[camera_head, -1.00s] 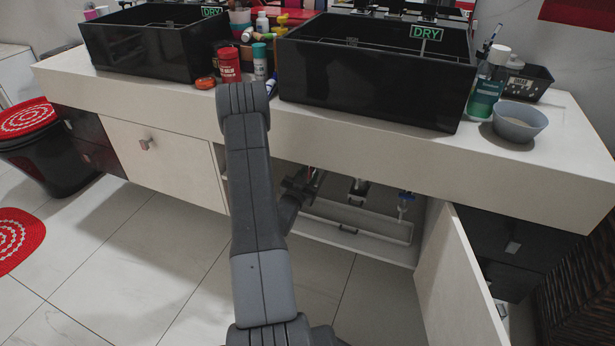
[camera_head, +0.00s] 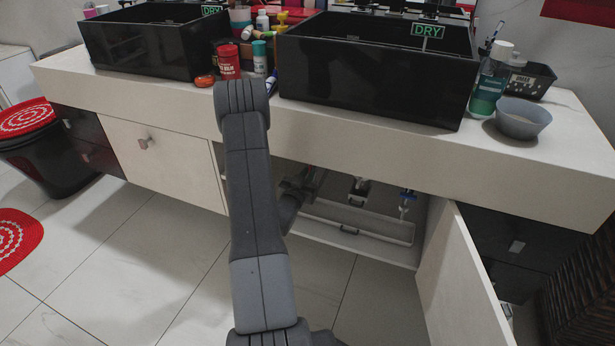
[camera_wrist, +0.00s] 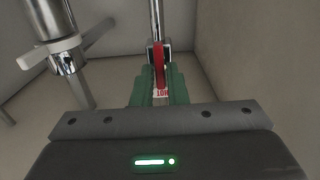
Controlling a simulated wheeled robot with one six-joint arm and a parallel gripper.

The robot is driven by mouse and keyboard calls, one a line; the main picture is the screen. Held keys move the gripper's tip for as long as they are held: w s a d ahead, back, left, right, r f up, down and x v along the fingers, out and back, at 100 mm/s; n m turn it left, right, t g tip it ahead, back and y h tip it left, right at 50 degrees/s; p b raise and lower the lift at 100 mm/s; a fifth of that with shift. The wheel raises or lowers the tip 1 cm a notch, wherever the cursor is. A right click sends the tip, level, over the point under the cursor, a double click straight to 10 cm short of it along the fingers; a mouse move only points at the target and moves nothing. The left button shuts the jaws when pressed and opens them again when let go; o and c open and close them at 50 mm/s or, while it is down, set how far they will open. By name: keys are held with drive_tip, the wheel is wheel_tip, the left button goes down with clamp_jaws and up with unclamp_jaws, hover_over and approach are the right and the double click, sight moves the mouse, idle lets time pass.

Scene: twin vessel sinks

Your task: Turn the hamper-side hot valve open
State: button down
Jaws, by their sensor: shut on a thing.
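In the wrist view, the hot valve's red lever handle (camera_wrist: 159,66) stands upright below a chrome pipe (camera_wrist: 156,18), with a white tag reading HOT at its lower end. The green fingers of my gripper (camera_wrist: 158,88) are shut on the lever, one on each side. In the head view my gripper (camera_head: 308,178) reaches into the open cabinet under the right sink (camera_head: 375,75); my arm hides part of that space. A blue-handled valve (camera_head: 406,199) hangs farther right in the cabinet.
A chrome and white drain pipe fitting (camera_wrist: 65,60) stands left of the lever. The open cabinet door (camera_head: 455,285) is at right, with a dark woven hamper (camera_head: 580,290) beyond it. A grey tray (camera_head: 355,222) lies on the cabinet floor.

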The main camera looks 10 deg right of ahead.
drive_tip(key=c, duration=1.5)
unclamp_jaws()
drive_tip(key=p+v, duration=0.2)
drive_tip(key=v, duration=1.1)
drive_tip(key=shift+s+a, duration=0.25)
drive_tip(key=shift+s, duration=0.05)
drive_tip(key=b+x, duration=0.2)
drive_tip(key=x, duration=1.1)
drive_tip(key=shift+w+d, duration=0.2)
drive_tip(key=shift+w+d+r, duration=0.1)
drive_tip(key=shift+w, duration=0.1)
drive_tip(key=shift+m+p, duration=0.4)
